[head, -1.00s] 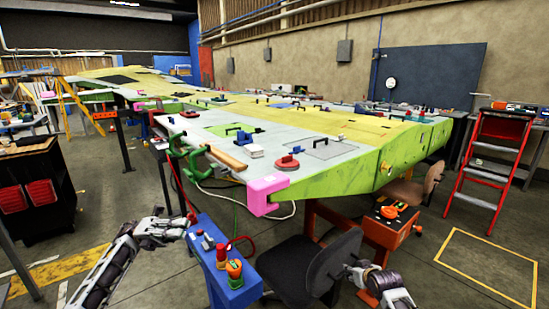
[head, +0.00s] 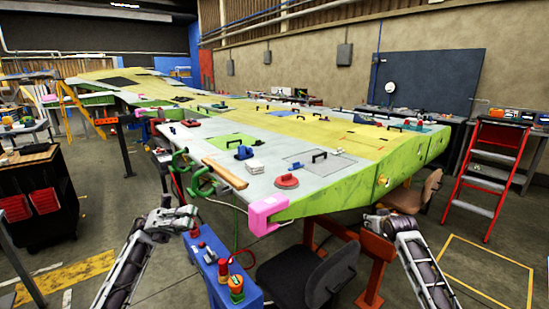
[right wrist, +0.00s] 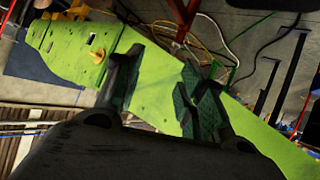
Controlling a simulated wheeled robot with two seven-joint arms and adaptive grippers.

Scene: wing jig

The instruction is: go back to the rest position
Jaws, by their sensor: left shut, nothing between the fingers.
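My left gripper (head: 188,216) is in the lower left of the head view, in front of the near end of the wing and just above the blue bench. It is shut and empty. My right gripper (head: 374,222) is in front of the wing's green edge, over the orange stand, and looks small in the head view. In the right wrist view its two dark fingers (right wrist: 160,75) are spread apart with nothing between them. The wing's green edge (right wrist: 75,45) lies behind them. The wing panel (head: 215,150) stretches across the middle of the head view.
A blue bench (head: 213,268) with red and orange tools stands close to my left gripper. A dark chair (head: 305,275) is between my arms. A red stepladder (head: 490,165) is at right. Open floor lies right of my right arm.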

